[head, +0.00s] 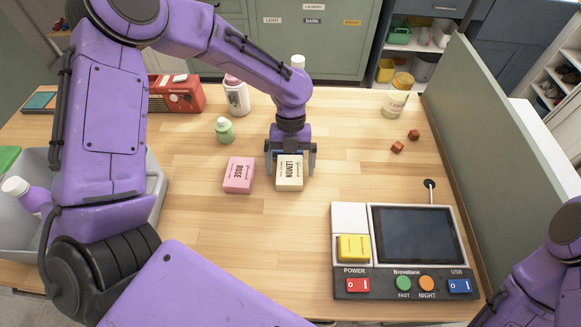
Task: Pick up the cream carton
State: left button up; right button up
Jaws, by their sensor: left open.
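The cream carton (289,173), labelled LEMON, stands on the wooden table near its middle. My left gripper (290,168) is open and points down over the carton's far part, with one finger on each side of it. Whether the fingers touch the carton I cannot tell. A pink carton (239,175), labelled ROSE, stands close by to the left. My right arm shows only at the lower right edge, and its gripper is out of view.
A small green bottle (225,130) and a white bottle (237,97) stand behind the cartons. A control panel (349,218) is at the front right. A grey bin (154,206) sits left. Small red cubes (398,147) and a jar (394,103) lie right; a green-grey divider (490,150) bounds the table.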

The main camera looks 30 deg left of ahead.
pick_arm(q)
jog(key=shift+s+d+f, duration=0.1)
jog(key=shift+s+f, duration=0.2)
jog(key=shift+s, duration=0.05)
jog(key=c, duration=1.1)
jog(key=shift+w, duration=0.1)
jog(key=shift+c, duration=0.2)
